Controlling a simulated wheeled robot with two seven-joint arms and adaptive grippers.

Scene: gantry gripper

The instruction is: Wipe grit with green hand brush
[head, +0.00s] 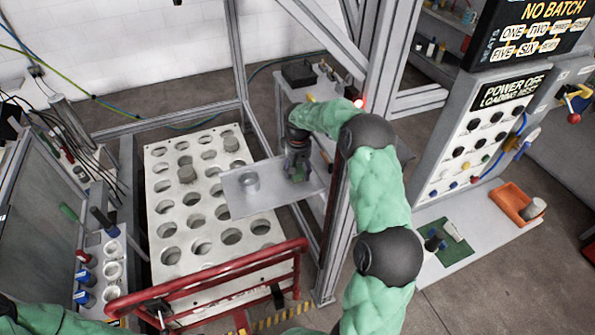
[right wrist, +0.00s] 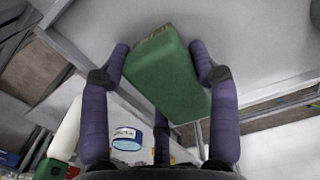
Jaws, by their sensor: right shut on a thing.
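The green hand brush (right wrist: 165,75) is between the fingers of my right gripper (right wrist: 160,65) in the right wrist view. The fingers are shut on its green block, and a tan bristle edge shows at its far end. In the head view my right gripper (head: 297,165) is over the right part of a grey metal plate (head: 270,197), with a bit of green below it. A round grey ring-like piece (head: 249,181) is on the plate, left of the gripper. I cannot make out any grit. Of my left arm only a green part shows at the lower left; its gripper is out of view.
A white panel with rows of round holes (head: 181,229) lies left of the plate. A red rail (head: 210,268) crosses in front. Grey frame posts (head: 365,130) stand close to my right arm. A control cabinet (head: 488,135) and orange tray (head: 512,205) are at right.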

